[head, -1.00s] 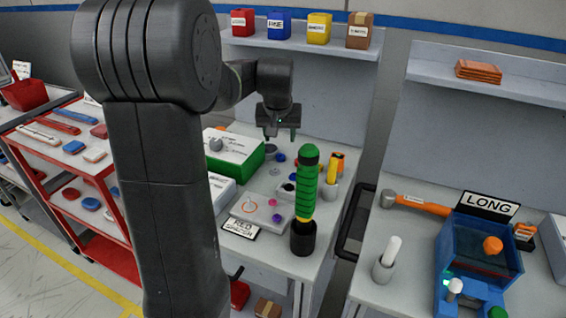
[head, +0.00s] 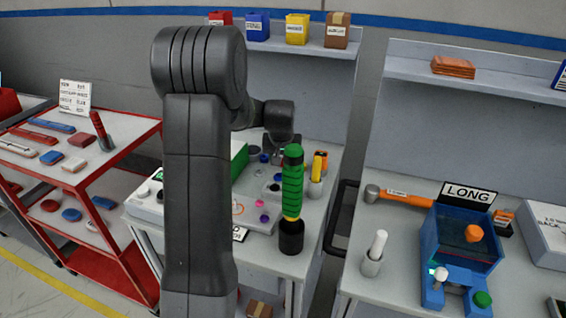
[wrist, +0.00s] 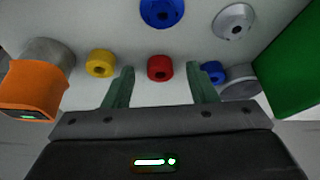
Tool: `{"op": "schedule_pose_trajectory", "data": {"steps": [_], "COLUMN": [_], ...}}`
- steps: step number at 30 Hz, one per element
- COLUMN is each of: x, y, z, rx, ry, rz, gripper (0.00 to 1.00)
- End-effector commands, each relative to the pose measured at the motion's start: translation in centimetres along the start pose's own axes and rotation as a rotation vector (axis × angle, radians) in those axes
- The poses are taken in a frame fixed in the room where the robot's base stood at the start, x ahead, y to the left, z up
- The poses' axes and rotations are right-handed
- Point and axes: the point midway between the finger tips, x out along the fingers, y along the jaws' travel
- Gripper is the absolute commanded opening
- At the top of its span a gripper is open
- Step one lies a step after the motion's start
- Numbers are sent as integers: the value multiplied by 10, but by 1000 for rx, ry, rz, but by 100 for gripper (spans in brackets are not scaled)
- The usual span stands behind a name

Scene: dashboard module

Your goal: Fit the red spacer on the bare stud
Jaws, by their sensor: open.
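The red spacer (wrist: 160,68) is a short round piece with a dark centre hole, standing on the pale bench top in the wrist view. My gripper (wrist: 160,76) is open, with one green finger to the left of the spacer and one to the right. Gaps show on both sides, and nothing is held. In the head view my gripper (head: 281,152) is low over the bench, partly hidden by a green-handled tool. I cannot make out the bare stud; my arm hides part of the plate.
A yellow spacer (wrist: 101,63) stands left of my fingers, and a blue one (wrist: 213,72) is close to the right finger. A blue disc (wrist: 162,12) and a grey disc (wrist: 233,22) lie beyond. The green-handled tool (head: 292,185) stands upright at the bench front.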

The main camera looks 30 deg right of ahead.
Motion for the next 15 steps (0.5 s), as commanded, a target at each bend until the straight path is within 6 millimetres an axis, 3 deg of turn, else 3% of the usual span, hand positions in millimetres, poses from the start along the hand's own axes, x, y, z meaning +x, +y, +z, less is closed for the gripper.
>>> {"op": "schedule_pose_trajectory", "data": {"steps": [9,15], "x": [5,5], "y": [0,0], "z": [0,0], "rx": [0,0], "ry": [1,1], "rz": [0,0], "gripper": [50,11]}}
